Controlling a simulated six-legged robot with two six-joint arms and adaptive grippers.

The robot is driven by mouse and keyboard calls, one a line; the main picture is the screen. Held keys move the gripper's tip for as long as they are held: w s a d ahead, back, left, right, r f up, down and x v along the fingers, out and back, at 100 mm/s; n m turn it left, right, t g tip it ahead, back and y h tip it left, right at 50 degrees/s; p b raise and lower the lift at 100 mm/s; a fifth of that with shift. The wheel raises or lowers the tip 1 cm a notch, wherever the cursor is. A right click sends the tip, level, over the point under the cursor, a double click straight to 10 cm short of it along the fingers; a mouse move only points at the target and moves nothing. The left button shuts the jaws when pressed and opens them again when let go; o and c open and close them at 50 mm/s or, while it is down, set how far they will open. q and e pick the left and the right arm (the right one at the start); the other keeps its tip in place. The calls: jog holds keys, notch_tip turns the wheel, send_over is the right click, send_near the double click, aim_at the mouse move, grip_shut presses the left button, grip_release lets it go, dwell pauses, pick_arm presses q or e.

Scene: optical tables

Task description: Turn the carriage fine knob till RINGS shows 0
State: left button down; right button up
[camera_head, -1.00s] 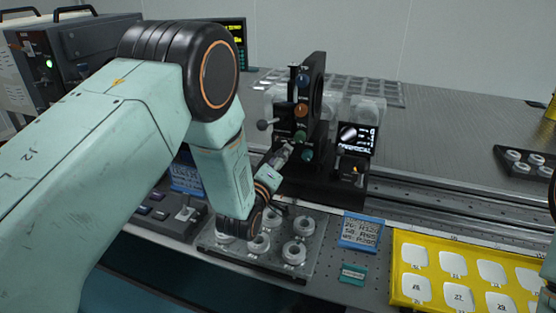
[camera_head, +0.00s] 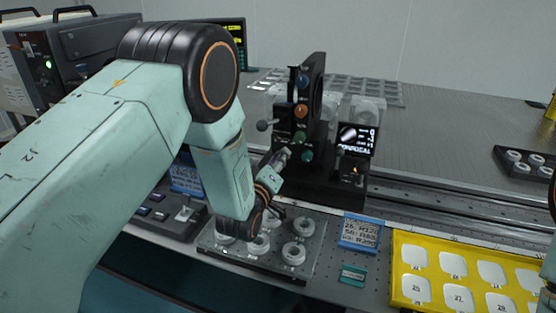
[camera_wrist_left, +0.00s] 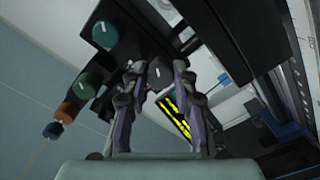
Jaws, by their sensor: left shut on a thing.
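My left gripper (camera_head: 283,156) reaches in from the left at the black upright stand (camera_head: 318,95) on the rail. In the left wrist view its two fingers (camera_wrist_left: 160,76) are closed on a small dark knob (camera_wrist_left: 162,76) with a pale mark, the carriage fine knob. In the head view the fingers mostly hide this knob. A small dark screen (camera_head: 357,138) right of the stand shows a bright streak, figures and the word CONFOCAL; I cannot read the RINGS figure surely. My right gripper is out of view.
Blue (camera_head: 303,79), orange (camera_head: 301,110), green (camera_head: 299,137) and teal (camera_head: 307,155) knobs sit close above and beside the gripper. A clear tray (camera_head: 308,265) of ring parts lies below my forearm. A yellow tray (camera_head: 397,270) lies at front right.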

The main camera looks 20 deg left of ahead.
pick_arm(q)
jog(key=shift+m, duration=1.3)
jog(key=shift+f, duration=0.1)
jog(key=c, duration=1.1)
grip_release()
jog(key=shift+o, duration=0.2)
jog(key=shift+s, duration=0.1)
jog(key=s, duration=1.2)
jog(key=shift+a, duration=0.2)
